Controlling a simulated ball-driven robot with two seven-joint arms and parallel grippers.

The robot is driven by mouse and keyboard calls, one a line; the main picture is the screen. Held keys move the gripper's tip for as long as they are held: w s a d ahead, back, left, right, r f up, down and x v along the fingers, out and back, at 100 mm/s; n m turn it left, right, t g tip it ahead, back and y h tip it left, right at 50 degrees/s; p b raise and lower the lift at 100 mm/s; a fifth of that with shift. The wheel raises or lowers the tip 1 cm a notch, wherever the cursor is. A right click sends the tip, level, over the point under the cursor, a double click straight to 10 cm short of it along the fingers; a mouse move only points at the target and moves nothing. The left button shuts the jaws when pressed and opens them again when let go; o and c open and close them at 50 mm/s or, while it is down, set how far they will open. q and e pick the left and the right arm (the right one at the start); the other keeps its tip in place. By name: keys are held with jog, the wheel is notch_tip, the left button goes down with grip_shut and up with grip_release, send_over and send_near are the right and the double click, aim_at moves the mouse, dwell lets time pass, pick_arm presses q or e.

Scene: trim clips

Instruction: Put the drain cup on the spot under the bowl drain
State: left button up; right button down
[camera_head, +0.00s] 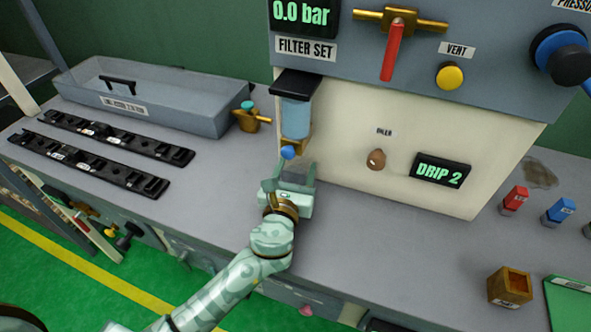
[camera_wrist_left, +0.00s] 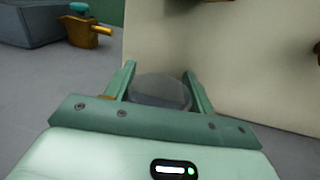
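A grey, see-through round cup, which looks like the drain cup (camera_wrist_left: 160,92), sits between the fingers of my left gripper (camera_head: 291,176). In the left wrist view both fingers lie against its sides with no clear gap, so the gripper looks shut on it. The head view shows the cup only as a small grey patch between the fingers. The gripper is low at the bench top, just in front of and below the blue filter bowl (camera_head: 296,118). The blue drain knob (camera_head: 287,152) hangs under the bowl, just behind the fingertips. The spot beneath is hidden. My right gripper is out of view.
The cream panel (camera_head: 440,130) stands close behind and right of the gripper. A brass valve with a teal knob (camera_head: 250,116) is to the left. A grey tray (camera_head: 170,95) and black rails (camera_head: 115,135) lie further left. The bench front right of the gripper is clear.

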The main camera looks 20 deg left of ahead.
pick_arm(q)
jog(key=o, duration=0.3)
jog(key=shift+r, duration=0.25)
jog(key=s, duration=0.8)
jog(key=s+d+p, duration=0.1)
jog(key=s, duration=0.3)
